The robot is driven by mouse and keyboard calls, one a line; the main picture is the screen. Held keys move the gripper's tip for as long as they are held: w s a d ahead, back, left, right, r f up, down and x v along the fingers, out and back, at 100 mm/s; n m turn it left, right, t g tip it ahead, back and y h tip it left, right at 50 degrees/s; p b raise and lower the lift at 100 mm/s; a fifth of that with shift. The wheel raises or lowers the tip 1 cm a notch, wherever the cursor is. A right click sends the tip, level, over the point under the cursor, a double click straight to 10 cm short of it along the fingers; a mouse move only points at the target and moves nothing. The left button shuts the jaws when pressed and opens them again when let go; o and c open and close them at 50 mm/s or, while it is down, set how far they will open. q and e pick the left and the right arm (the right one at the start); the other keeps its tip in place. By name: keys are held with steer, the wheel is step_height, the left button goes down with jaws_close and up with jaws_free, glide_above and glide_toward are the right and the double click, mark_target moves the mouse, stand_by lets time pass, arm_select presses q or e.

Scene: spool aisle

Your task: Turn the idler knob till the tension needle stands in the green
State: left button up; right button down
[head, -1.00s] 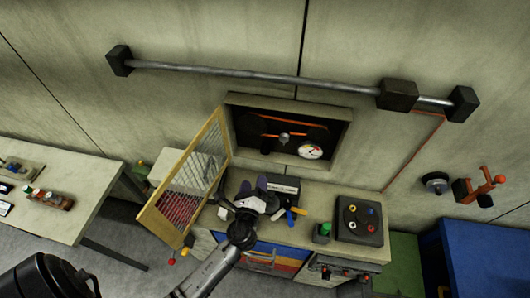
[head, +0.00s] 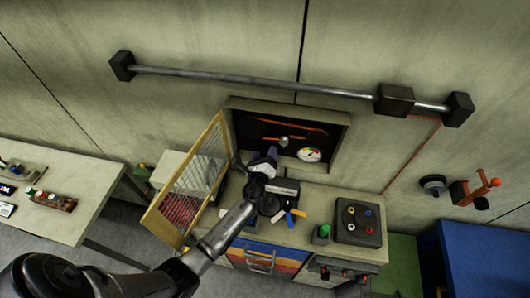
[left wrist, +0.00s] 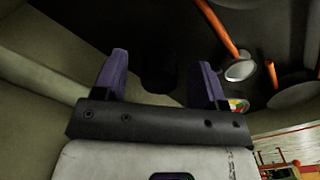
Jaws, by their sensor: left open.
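My left gripper (head: 264,160) is open at the mouth of the wall recess (head: 339,133). Its purple fingers also show in the left wrist view (left wrist: 163,70). Between and beyond them there is a dark, rounded shape (left wrist: 158,76), which looks like the idler knob; whether the fingers touch it I cannot tell. In the head view the gripper hides that spot. The tension gauge (head: 309,155), white with coloured sectors, is just right of the gripper. It is partly hidden behind the right finger in the wrist view (left wrist: 236,105). The needle's position is too small to read. My right gripper is not in view.
A yellow-framed mesh door (head: 187,187) stands open left of the recess. Orange strands (head: 290,127) and a silver roller (head: 284,141) are inside it. The counter below holds small blocks, a green-topped item (head: 321,233) and a dark button box (head: 358,221). A rail (head: 250,83) runs above.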

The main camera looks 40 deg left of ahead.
arm_select(q)
steer(key=shift+w+a, duration=0.2)
steer(key=shift+w, duration=0.1)
steer(key=shift+c, duration=1.2)
steer(key=c, duration=0.7)
